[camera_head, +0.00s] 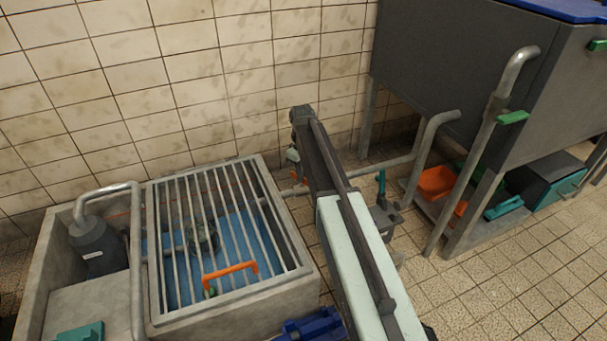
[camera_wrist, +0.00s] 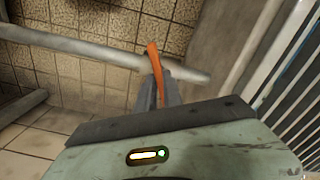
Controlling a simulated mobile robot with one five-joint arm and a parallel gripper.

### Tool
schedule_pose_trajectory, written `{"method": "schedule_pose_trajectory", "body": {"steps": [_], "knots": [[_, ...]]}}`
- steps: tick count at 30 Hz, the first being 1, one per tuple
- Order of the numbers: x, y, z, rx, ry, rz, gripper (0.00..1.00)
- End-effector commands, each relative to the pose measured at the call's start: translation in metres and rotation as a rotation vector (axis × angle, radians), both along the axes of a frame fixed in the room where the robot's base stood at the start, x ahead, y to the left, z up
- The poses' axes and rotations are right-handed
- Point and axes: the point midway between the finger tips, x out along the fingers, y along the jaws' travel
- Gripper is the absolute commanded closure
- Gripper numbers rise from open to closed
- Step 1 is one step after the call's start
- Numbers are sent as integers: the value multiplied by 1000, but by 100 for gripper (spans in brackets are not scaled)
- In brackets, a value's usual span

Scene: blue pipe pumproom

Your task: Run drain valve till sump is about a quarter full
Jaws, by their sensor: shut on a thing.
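The drain valve shows as an orange lever (camera_wrist: 154,72) on a grey pipe (camera_wrist: 110,52) in the wrist view. My gripper (camera_wrist: 160,90) is shut on this lever, with its dark fingers at the lever's near end. In the head view, my arm partly hides the lever and the pipe beside the sump. The concrete sump (camera_head: 290,297) stands at lower left under a barred grate (camera_head: 180,235) with an orange handle. A blue surface (camera_head: 235,235) shows below the bars. I cannot tell how deep any water is.
A dark pump body (camera_head: 95,240) with a bent pipe stands at the sump's left. A large grey tank (camera_head: 460,80) on legs stands at right, with an orange bin (camera_head: 437,182) beneath. Tiled floor (camera_head: 500,285) is open at lower right.

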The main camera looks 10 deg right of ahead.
Motion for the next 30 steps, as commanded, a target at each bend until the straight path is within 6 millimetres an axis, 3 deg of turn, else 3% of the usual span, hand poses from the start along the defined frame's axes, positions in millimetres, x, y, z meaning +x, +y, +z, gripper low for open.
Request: {"method": "schedule_pose_trajectory", "body": {"steps": [30], "knots": [[2,-4,0,-10,-3,917,100]]}}
